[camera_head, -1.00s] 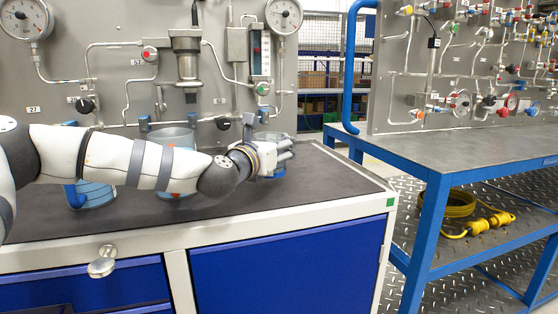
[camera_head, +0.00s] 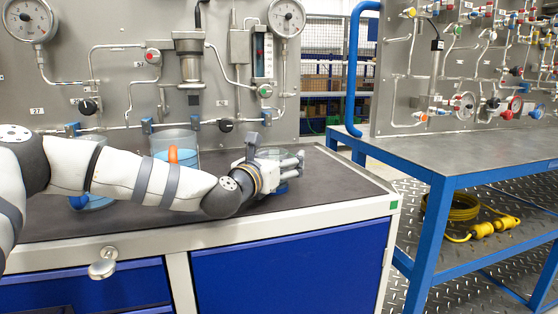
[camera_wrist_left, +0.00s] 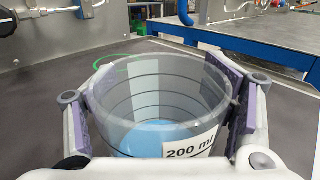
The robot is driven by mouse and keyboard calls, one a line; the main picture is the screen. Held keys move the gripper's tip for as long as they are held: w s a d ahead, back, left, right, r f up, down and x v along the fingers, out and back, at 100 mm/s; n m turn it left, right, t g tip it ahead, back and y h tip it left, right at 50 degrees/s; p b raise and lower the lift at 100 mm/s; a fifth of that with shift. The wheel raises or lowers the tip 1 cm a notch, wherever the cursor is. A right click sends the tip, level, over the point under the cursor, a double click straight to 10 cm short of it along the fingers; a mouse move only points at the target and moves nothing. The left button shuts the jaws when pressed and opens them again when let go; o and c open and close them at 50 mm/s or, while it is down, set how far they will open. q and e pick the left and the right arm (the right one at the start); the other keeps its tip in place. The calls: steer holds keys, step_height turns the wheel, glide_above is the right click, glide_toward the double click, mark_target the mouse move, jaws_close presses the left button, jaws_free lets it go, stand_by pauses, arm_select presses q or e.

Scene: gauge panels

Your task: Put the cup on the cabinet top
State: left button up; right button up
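The clear cup (camera_wrist_left: 160,105), marked 200 ml and holding some blue liquid, stands between the fingers of my left gripper (camera_wrist_left: 160,115) in the left wrist view. A purple-padded finger lies against each side of it, so the gripper looks shut on it. In the head view the left gripper (camera_head: 285,165) is low over the right part of the dark cabinet top (camera_head: 335,180) and mostly hides the cup. I cannot tell whether the cup's base touches the surface. My right gripper is not in view.
Two other clear vessels with blue contents stand on the cabinet top, a middle one (camera_head: 186,140) and a left one (camera_head: 97,201), partly behind my arm. A gauge panel (camera_head: 115,70) rises behind. A green arc (camera_wrist_left: 110,59) shows beyond the cup. A blue-framed bench (camera_head: 470,155) stands right.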

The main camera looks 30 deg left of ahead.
arm_select(q)
steer(key=shift+r, duration=0.4)
steer(key=s, duration=0.3)
steer(key=s+p, duration=0.1)
steer(key=s, duration=0.3)
steer(key=s+d, duration=0.1)
steer(key=s, duration=0.2)
steer(key=shift+s+d+p, duration=0.1)
steer(key=shift+s+p, duration=0.25)
steer(key=shift+s, duration=0.05)
steer(key=shift+s+d+f, duration=0.1)
steer(key=shift+s+f, duration=0.15)
steer(key=shift+s, duration=0.3)
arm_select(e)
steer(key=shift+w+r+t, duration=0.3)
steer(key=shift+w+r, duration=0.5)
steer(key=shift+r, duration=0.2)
